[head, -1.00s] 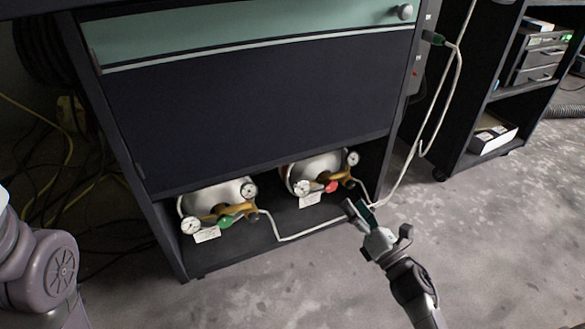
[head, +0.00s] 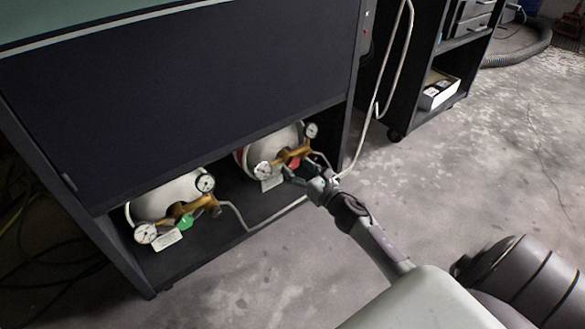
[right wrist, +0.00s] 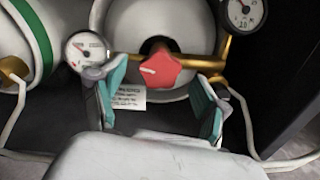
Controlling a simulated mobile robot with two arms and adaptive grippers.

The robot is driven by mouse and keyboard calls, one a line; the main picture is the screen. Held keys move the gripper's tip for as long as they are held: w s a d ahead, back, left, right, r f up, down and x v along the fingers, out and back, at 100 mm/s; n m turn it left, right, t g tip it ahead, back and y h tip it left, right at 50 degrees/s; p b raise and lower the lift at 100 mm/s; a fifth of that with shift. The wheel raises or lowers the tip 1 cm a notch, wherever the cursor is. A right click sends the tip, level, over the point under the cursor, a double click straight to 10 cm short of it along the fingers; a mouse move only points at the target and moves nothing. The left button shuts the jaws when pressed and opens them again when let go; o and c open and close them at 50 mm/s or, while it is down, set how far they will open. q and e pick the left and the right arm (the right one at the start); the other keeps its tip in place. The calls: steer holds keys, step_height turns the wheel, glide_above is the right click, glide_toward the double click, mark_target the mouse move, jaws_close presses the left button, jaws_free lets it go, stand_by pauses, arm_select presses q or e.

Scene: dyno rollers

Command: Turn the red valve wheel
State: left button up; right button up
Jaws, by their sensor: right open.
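The red valve wheel (head: 294,161) sits on the brass fitting of the right-hand gas cylinder (head: 272,142), low in the cabinet. In the right wrist view the red wheel (right wrist: 160,69) shows near the middle, with a white mark on its face. My right gripper (head: 299,176) is open and empty, just in front of the wheel. In the right wrist view its two teal-padded fingers (right wrist: 162,100) stand apart, one to each side below the wheel, with no clear contact. My left gripper is not in view.
Dial gauges (head: 312,130) flank the red wheel closely. A white hose (head: 378,112) runs down beside the cabinet's right edge (head: 357,100). The floor in front is clear.

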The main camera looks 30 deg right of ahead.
steer(key=shift+w+a+b, duration=0.1)
steer(key=shift+w+b, duration=0.2)
steer(key=shift+w, duration=1)
steer(key=c, duration=1.2)
